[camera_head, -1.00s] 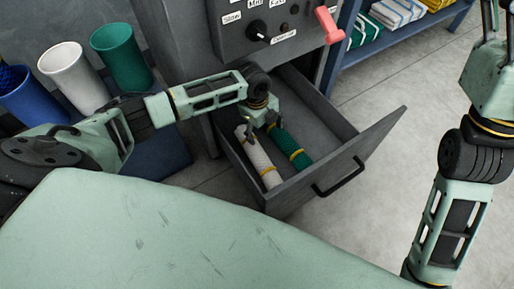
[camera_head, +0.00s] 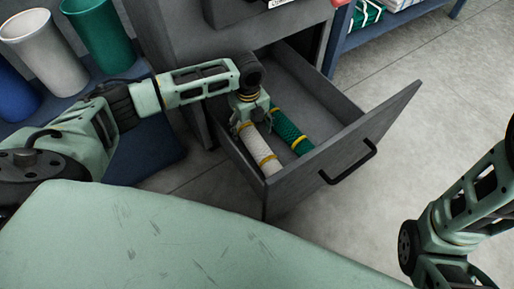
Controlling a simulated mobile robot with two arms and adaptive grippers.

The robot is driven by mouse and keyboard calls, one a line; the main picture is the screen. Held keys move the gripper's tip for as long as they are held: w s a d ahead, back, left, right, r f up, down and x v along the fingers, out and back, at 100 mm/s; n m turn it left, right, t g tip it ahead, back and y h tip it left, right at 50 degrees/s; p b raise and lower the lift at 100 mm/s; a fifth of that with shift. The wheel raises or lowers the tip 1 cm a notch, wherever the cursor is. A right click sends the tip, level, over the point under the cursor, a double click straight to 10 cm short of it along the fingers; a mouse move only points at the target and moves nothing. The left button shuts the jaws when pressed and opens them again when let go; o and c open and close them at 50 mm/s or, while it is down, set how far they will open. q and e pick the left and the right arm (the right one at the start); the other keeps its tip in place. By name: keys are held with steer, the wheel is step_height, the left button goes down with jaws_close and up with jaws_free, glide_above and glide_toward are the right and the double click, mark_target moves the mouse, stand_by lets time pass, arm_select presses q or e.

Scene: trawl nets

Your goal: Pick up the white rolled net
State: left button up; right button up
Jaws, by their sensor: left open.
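The white rolled net (camera_head: 258,150) lies in the open grey drawer (camera_head: 333,158), along its left side, with yellow bands around it. A green rolled net (camera_head: 289,128) lies beside it on the right, also banded in yellow. My left gripper (camera_head: 252,120) points down into the drawer at the far end of the white net. Its fingers are open, close around or just over that end; I cannot tell whether they touch it. The gripper hides the white net's far end. My right arm shows at the right edge, but its gripper is out of the frame.
The drawer's front panel with a black handle (camera_head: 349,164) stands out over the floor. White, green and blue cups (camera_head: 103,38) stand at the upper left. A blue shelf (camera_head: 385,27) holds folded nets at the upper right. Floor right of the drawer is clear.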

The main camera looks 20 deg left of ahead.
arm_select(q)
step_height(320, 180, down, 3)
steer(key=shift+w+a+f+b, duration=0.1)
steer(key=shift+b, duration=0.85)
steer(key=shift+c, duration=0.5)
steer(key=c, duration=1.6)
steer(key=shift+c, duration=0.2)
